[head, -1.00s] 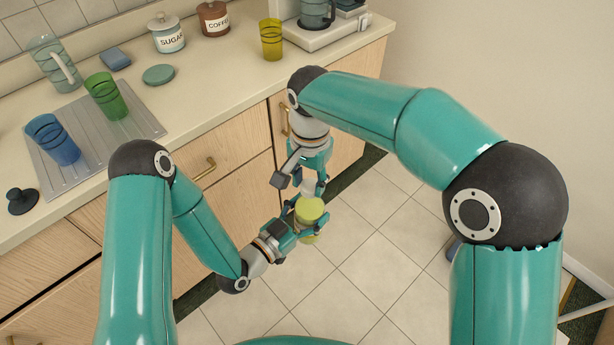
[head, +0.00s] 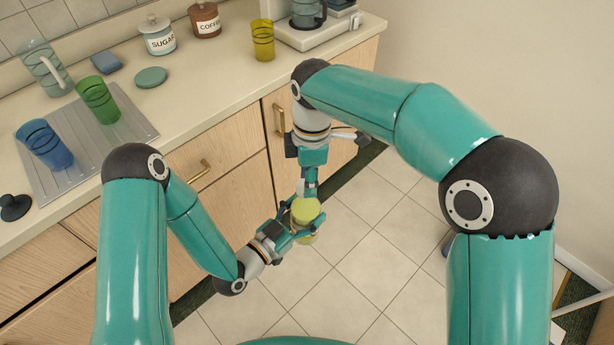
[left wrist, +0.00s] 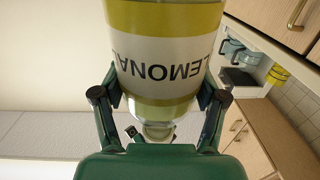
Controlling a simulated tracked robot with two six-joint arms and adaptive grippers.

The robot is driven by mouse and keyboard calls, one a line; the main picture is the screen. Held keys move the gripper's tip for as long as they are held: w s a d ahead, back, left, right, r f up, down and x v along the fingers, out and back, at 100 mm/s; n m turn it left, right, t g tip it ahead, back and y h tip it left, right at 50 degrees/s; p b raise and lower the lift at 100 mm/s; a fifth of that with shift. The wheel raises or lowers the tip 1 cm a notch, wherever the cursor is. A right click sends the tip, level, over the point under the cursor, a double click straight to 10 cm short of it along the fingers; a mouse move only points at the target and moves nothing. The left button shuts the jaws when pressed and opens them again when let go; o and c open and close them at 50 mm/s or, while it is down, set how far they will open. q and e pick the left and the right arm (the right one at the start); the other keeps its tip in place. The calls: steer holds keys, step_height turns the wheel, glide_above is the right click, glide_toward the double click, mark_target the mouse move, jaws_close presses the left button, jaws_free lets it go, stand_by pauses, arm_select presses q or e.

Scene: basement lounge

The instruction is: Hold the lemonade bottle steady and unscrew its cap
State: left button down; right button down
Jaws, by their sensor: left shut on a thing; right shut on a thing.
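The lemonade bottle (head: 305,211) is yellow-green and hangs in the air in front of the counter. My left gripper (head: 298,222) is shut around its body. In the left wrist view its label (left wrist: 165,62) reads upside down, and the clear neck (left wrist: 158,132) shows below, between my finger links. My right gripper (head: 308,188) is at the neck end of the bottle, shut on the cap, with its arm reaching over from the right. The cap itself is hidden by the fingers, so I cannot tell how loose it is.
The counter behind holds a tray (head: 122,131) with blue (head: 45,145) and green (head: 98,100) glasses, a pitcher (head: 45,66), canisters, a yellow glass (head: 262,40) and a coffee maker (head: 312,25). Wooden cabinet fronts stand close behind my grippers. The tiled floor below is clear.

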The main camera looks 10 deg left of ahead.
steer(key=n, duration=0.2)
steer(key=shift+w+f+n, duration=0.1)
steer(key=shift+f+n, duration=0.2)
steer(key=shift+f, duration=0.1)
steer(key=shift+d, duration=0.15)
steer(key=shift+r, duration=0.15)
steer(key=shift+r, duration=0.1)
steer(key=shift+r, duration=1.1)
